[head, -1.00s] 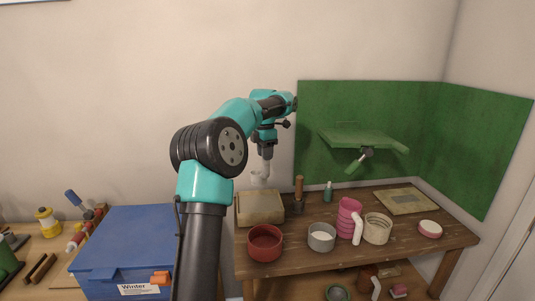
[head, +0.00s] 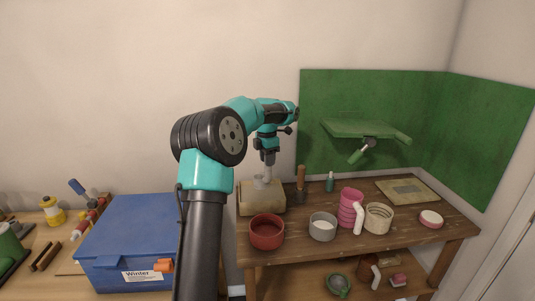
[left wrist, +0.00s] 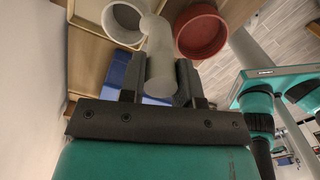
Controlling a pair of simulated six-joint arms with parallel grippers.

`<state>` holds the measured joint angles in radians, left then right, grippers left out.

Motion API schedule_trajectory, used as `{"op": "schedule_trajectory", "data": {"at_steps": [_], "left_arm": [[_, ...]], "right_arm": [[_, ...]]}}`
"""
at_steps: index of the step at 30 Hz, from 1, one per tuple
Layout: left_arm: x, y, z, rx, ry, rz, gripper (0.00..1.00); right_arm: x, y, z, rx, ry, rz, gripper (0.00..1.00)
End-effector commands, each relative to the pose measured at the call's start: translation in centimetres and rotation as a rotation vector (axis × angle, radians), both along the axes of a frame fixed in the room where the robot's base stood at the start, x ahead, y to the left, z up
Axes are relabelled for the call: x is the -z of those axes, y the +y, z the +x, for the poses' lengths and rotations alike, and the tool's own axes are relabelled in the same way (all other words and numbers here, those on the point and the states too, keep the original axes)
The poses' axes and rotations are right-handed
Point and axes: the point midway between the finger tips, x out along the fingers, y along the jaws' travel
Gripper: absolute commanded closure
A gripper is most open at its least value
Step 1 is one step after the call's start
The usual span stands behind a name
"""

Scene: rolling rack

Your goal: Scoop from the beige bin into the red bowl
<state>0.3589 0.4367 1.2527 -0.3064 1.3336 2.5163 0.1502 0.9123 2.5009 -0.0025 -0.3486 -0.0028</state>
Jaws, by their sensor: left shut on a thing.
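My left gripper (head: 267,162) hangs over the beige bin (head: 261,201), pointing down, shut on a pale scoop (head: 263,182). The scoop's lower end overlaps the bin's top opening; I cannot tell how deep it sits or whether it holds anything. In the left wrist view the pale handle (left wrist: 160,58) is between the fingers, with a round whitish cup shape beyond it. The red bowl (head: 266,232) stands on the table just in front of the bin and looks empty; it also shows in the left wrist view (left wrist: 201,31). My right gripper is not in view.
A grey bowl (head: 322,228) with white contents, a pink cup (head: 349,206) and a cream container (head: 378,218) stand right of the red bowl. A wooden-handled tool (head: 301,180) and a small bottle (head: 329,182) stand behind. A blue box (head: 130,222) is at left.

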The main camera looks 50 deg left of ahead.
Motion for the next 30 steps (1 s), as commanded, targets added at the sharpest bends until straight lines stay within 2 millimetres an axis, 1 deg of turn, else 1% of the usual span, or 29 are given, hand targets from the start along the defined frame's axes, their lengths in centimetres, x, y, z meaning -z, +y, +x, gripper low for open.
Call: {"op": "schedule_trajectory", "data": {"at_steps": [21, 30], "left_arm": [[5.4, 0.0, 0.0, 0.0, 0.001, 0.0, 1.0], [6.4, 0.0, 0.0, 0.0, 0.0, 0.001, 1.0]], "right_arm": [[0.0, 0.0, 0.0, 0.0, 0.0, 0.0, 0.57], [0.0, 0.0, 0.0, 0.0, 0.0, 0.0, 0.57]]}}
